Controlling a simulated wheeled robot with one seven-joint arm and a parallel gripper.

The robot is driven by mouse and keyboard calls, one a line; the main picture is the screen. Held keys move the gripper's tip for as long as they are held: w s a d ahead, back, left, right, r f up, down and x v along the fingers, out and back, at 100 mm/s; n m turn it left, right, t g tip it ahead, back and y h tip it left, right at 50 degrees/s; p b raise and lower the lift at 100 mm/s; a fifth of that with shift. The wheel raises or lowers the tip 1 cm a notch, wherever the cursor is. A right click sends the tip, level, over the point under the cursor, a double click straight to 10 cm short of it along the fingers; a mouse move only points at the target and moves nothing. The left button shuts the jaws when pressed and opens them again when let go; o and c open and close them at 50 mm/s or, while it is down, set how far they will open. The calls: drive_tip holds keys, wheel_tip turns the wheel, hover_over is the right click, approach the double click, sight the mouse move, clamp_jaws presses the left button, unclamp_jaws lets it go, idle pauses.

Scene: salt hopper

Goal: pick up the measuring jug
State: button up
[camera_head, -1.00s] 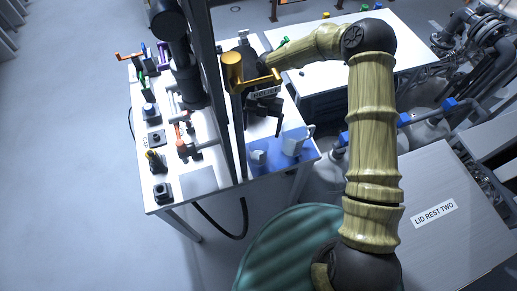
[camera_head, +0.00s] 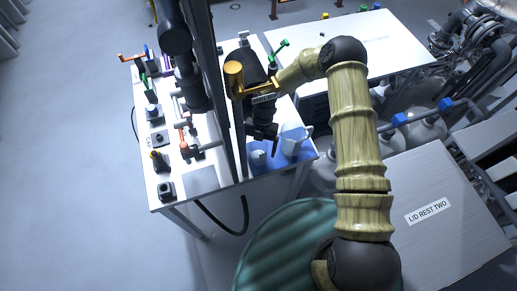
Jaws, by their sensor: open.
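A pale jug (camera_head: 292,142) with a handle on its right side stands upright on the blue mat (camera_head: 288,164) near the table's front right. A smaller pale cup (camera_head: 257,157) stands to its left on the same mat. I take the larger one as the measuring jug. My dark gripper (camera_head: 262,146) points down, with its fingers apart. It is left of the jug and over or just behind the small cup in the picture. Its right finger appears close to the jug's left side; I cannot tell whether they touch.
The white table (camera_head: 203,203) holds several knobs and levers along its left side. A dark vertical post stands left of my gripper. A second white table (camera_head: 400,50) is behind. A box labelled "LID REST TWO" (camera_head: 440,240) is at the right. The floor at left is clear.

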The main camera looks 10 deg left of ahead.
drive_tip(key=shift+p+x, duration=0.3)
drive_tip(key=shift+x, duration=1)
drive_tip(key=c, duration=1.1)
drive_tip(key=shift+r, duration=0.15)
wheel_tip(320, 180, up, 10)
drive_tip(key=b, duration=0.3)
